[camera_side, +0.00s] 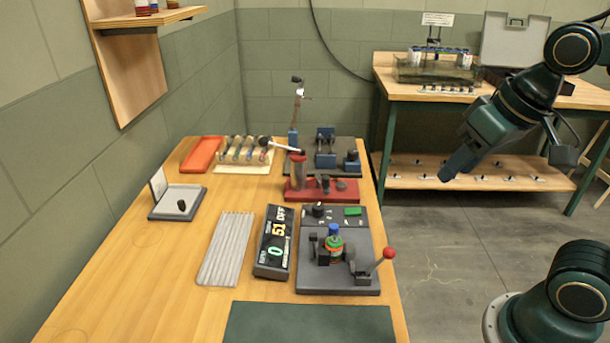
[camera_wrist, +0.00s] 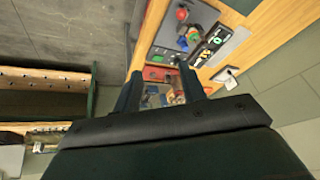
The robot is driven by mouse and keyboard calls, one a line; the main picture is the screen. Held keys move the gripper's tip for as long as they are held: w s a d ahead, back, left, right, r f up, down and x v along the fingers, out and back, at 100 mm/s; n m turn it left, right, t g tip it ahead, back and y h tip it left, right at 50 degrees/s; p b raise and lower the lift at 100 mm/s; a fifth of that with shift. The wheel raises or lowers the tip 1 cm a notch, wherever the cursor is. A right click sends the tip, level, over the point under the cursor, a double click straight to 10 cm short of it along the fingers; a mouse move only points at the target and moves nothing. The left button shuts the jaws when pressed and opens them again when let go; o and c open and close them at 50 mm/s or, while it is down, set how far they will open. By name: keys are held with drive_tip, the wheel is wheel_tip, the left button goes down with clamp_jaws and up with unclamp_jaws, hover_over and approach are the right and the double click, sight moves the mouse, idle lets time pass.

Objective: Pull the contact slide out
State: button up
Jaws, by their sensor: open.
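My gripper (camera_side: 446,174) hangs in the air to the right of the wooden bench, pointing down and left, well apart from everything on it. In the wrist view its two fingers (camera_wrist: 160,88) are spread with nothing between them. I cannot tell for sure which part is the contact slide. A grey fixture (camera_side: 310,278) at the bench's right holds an upright green and orange cylinder with a blue top (camera_side: 334,241). Dark blocks flank the cylinder, and a lever with a red ball (camera_side: 388,253) stands at its right. The fixture also shows in the wrist view (camera_wrist: 166,35).
A display box (camera_side: 272,243) reading "51 OFF" and a ribbed grey plate (camera_side: 226,247) lie left of the fixture. A red stand (camera_side: 322,195) and a dark board with blue posts (camera_side: 351,171) are behind. A second bench (camera_side: 392,72) carries a clear tank (camera_side: 433,72).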

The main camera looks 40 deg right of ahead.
drive_tip(key=w+a+f+m+g, duration=0.1)
drive_tip(key=w+a+m+g, duration=0.1)
drive_tip(key=w+m, duration=0.65)
drive_tip(key=m+g, duration=0.3)
drive_tip(key=m, duration=0.1)
hover_over(334, 226)
wheel_tip(334, 226, down, 6)
drive_tip(key=f, duration=0.1)
drive_tip(key=shift+r, duration=0.25)
drive_tip(key=shift+f, duration=6.85)
drive_tip(key=shift+c, duration=0.2)
